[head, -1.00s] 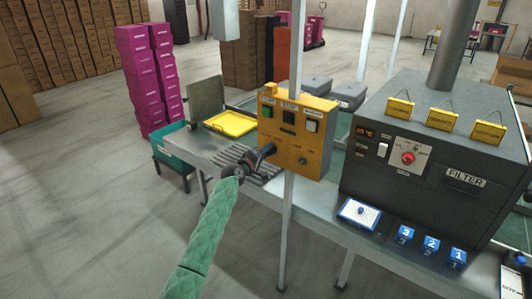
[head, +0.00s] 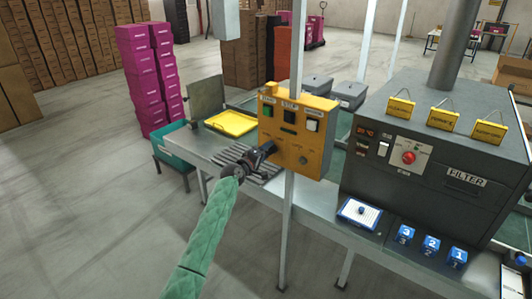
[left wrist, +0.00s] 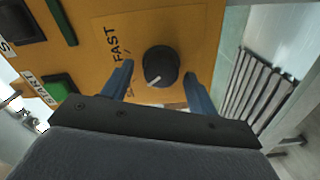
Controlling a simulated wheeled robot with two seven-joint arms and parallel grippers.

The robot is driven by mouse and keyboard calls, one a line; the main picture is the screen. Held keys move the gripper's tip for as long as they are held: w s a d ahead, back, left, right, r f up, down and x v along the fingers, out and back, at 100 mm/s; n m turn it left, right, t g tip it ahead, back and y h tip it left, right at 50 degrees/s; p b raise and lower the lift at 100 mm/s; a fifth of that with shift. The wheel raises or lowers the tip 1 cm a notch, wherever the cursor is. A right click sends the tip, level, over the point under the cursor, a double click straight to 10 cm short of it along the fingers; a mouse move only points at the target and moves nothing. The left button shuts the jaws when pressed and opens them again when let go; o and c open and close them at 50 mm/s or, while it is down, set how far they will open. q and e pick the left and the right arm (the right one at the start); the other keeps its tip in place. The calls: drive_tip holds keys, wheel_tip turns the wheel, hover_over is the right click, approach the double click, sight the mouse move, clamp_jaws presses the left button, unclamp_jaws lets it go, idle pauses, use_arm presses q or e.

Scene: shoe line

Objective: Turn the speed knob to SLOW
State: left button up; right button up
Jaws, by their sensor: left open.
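The yellow control box (head: 318,140) is on a post in the head view, with a green START button and other controls. My left gripper (head: 270,147) is at its lower left front and hides the speed knob there. In the left wrist view the black speed knob (left wrist: 160,62) lies between the two blue fingers of my open left gripper (left wrist: 158,72), with a visible gap to each. Its white pointer mark points toward the lower left of the picture. The FAST label (left wrist: 115,44) is left of the knob; lettering below it is partly hidden by a finger. My right gripper is not in view.
A roller conveyor (head: 228,156) is behind and left of my gripper, with a yellow tray (head: 231,123) beyond. The grey filter machine (head: 425,170) stands to the right, with a red knob on its front.

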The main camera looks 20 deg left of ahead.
use_arm(q)
drive_tip(key=shift+f+b+v, duration=0.25)
drive_tip(key=shift+b+v, duration=0.15)
drive_tip(key=shift+v, duration=0.6)
drive_tip(key=shift+r+b+v, duration=0.1)
drive_tip(key=shift+b+v, duration=0.35)
drive_tip(key=shift+v, duration=0.9)
drive_tip(key=shift+r+b+v, duration=0.15)
drive_tip(key=shift+b+v, duration=0.25)
drive_tip(key=shift+v, duration=1)
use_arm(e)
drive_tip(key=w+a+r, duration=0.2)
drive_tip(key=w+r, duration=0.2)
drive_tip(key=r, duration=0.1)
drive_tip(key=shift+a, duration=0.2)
